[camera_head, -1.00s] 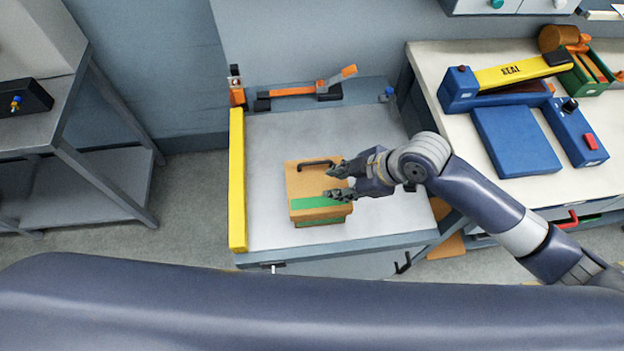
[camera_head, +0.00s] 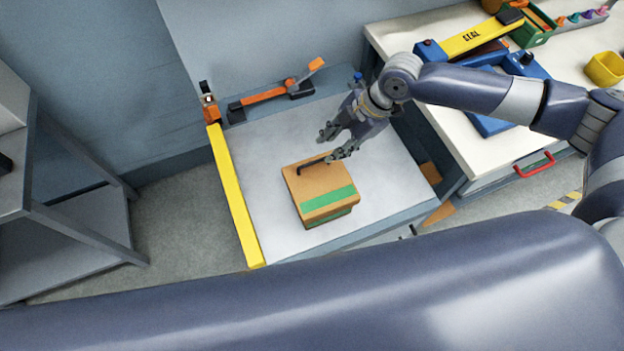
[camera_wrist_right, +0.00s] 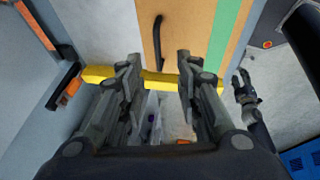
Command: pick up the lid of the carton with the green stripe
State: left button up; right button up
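The brown carton (camera_head: 340,216) with a green stripe stands on the light work surface of the bench. Its lid (camera_head: 308,182) is on it, crossed by the green stripe and fitted with a black bar handle (camera_head: 313,164). My right gripper (camera_head: 330,146) is open above the lid's far right edge. In the right wrist view, the handle (camera_wrist_right: 158,38) lies ahead of and between the open fingers (camera_wrist_right: 158,66), apparently apart from them. A dark gripper shape (camera_wrist_right: 245,90), seemingly my left one, shows small at the right; its opening is unclear.
A yellow rail (camera_head: 234,195) bounds the bench's left side. An orange-handled clamp device (camera_head: 270,94) sits along the back. The right-hand table (camera_head: 420,45) holds a yellow-armed sealer (camera_head: 480,38), a green bin and a yellow bin (camera_head: 605,68). Clear surface surrounds the carton.

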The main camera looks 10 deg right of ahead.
aim_at(319, 160)
jog(key=x, duration=0.3)
jog(key=shift+d+f, duration=0.1)
jog(key=shift+d, duration=0.1)
jog(key=shift+w+a+f+p, duration=0.1)
jog(key=shift+a+f+p, duration=0.05)
jog(key=shift+a+p, duration=0.15)
jog(key=p+x, duration=0.1)
jog(key=x, duration=0.1)
jog(key=p+x, duration=0.1)
jog(key=x, duration=0.1)
jog(key=shift+w+d, duration=0.2)
jog(key=shift+d, duration=0.05)
jog(key=shift+a+f, duration=0.2)
jog(key=shift+f, duration=0.3)
jog(key=c, duration=0.4)
pick_arm(q)
jog(key=shift+h, duration=0.3)
jog(key=d+r, duration=0.1)
jog(key=d, duration=0.1)
jog(key=d+r, duration=0.1)
jog(key=shift+s+d+r, duration=0.2)
jog(key=shift+d+r, duration=0.1)
jog(key=shift+d, duration=0.05)
pick_arm(e)
grip_shut()
